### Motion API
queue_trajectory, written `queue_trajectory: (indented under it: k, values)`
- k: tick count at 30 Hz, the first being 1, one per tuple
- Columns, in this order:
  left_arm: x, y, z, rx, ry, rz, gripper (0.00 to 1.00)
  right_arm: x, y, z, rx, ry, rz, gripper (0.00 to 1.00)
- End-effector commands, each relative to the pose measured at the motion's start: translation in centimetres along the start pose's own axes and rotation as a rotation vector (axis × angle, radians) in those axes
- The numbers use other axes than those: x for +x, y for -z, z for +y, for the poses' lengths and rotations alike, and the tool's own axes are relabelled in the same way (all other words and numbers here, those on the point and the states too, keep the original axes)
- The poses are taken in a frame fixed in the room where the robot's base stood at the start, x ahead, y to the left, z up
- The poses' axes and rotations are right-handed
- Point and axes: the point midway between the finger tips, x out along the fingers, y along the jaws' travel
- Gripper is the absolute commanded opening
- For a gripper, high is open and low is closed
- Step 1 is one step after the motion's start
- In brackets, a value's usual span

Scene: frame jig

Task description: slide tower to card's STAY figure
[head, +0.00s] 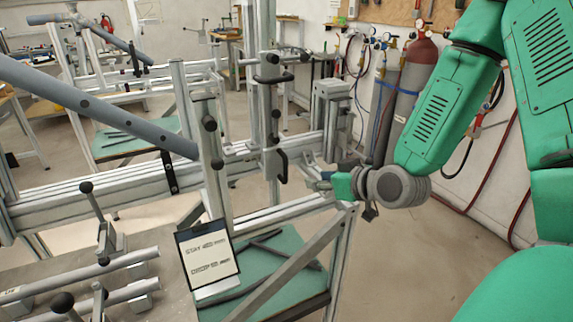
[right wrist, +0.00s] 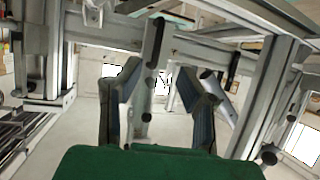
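The card (head: 208,252) stands tilted at the front of the jig. Its upper line starts with STAY, but I cannot read the figure surely. An upright grey tower (head: 269,110) with black knobs and a black handle (head: 282,165) stands on the jig's long rail (head: 110,192). My right gripper (head: 318,182) is just right of the tower, apart from the handle in the head view. In the right wrist view my right gripper (right wrist: 163,100) has its fingers spread, with a grey post and black handle (right wrist: 154,45) showing ahead. My left gripper is out of view.
A grey tube (head: 100,108) slants across the left to another upright (head: 210,150). Clamps and tubes lie on the front left bench (head: 125,295). A diagonal brace (head: 290,268) and green shelf (head: 255,285) are below.

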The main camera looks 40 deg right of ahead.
Motion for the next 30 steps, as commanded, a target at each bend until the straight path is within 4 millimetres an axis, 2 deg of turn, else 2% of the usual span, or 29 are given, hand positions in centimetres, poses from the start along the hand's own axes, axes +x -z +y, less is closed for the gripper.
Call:
queue_trajectory:
  k: [3,7,21,25,30]
  values:
    - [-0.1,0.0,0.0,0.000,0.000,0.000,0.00,-0.2,1.3,0.4,0.004,-0.003,0.043,0.33]
    - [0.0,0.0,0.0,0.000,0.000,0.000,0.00,1.0,1.3,0.4,0.002,-0.004,0.044,0.33]
    - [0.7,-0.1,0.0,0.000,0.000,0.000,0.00,10.3,1.5,0.7,0.004,-0.004,0.043,0.33]
    - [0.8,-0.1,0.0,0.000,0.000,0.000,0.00,12.1,1.6,0.6,0.004,-0.004,0.043,0.33]
    - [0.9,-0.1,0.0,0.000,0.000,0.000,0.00,13.2,1.8,0.4,0.003,-0.003,0.043,0.33]
